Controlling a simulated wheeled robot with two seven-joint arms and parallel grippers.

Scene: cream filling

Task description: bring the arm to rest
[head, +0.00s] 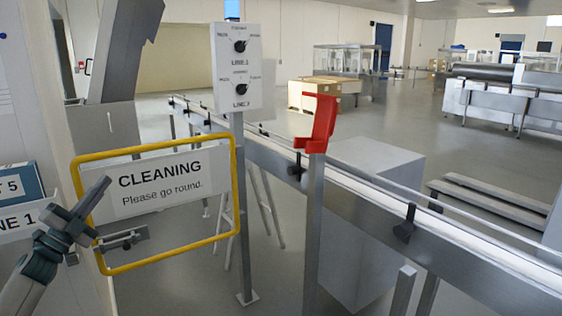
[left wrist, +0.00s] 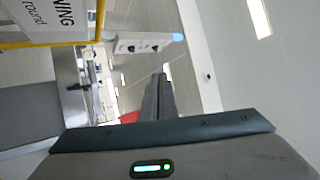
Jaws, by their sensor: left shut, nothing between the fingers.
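My left arm comes in at the lower left of the head view. Its gripper (head: 105,182) points up and to the right, in front of the left side of a yellow-framed gate with a white "CLEANING Please go round." sign (head: 165,187). I cannot tell whether it touches the frame. In the left wrist view the two fingers of the gripper (left wrist: 163,75) lie together, shut and empty. The sign also shows there, tilted, at the upper left (left wrist: 50,15). My right gripper is not in view.
A post carries a switch panel with two black knobs (head: 238,68) behind the gate. A red holder (head: 317,125) tops another post. A conveyor (head: 370,205) runs toward the lower right. A grey block (head: 375,165) stands behind it. Open floor lies beyond.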

